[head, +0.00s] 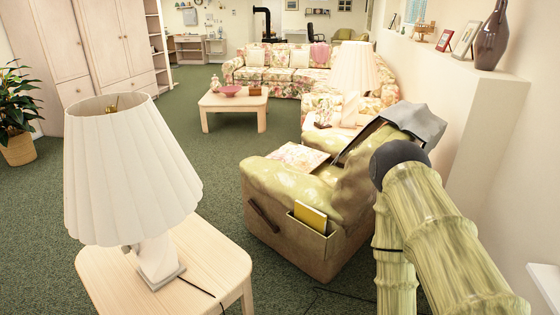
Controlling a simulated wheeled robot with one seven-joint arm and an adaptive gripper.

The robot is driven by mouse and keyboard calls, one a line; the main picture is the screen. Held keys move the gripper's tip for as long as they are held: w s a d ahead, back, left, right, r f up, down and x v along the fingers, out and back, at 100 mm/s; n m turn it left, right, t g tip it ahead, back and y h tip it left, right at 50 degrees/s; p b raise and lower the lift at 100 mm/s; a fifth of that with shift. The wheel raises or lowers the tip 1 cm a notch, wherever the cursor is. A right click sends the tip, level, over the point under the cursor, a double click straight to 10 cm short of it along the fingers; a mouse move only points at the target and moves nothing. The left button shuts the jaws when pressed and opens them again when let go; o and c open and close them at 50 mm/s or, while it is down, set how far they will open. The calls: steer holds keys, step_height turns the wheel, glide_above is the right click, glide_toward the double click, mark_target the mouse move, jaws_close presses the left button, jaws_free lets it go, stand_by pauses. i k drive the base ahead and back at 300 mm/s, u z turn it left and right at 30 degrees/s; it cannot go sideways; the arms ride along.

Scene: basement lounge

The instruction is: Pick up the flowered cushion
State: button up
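A flat flowered cushion (298,156) in cream and pink lies on the seat of the olive-tan armchair (292,238) in the middle of the head view. The chair's arm and back hide part of it. My arm rises from the lower right to a dark joint. Beyond this, my gripper (362,140) seems to be the grey and dark piece over the chair's back, right of the cushion and apart from it in the picture. Its fingers are not clear, and I see nothing held in it.
A white-shaded lamp (130,170) stands on a pale side table (215,255) at the near left. A second lamp (355,75) stands behind the armchair. A flowered sofa (262,75) and coffee table (232,107) are farther back. Green carpet is open left of the armchair.

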mark_target(296, 158)
steer(key=u, duration=2.25)
steer(key=i, duration=3.2)
steer(key=z, duration=1.15)
steer(key=i, duration=3)
steer(key=z, duration=1.35)
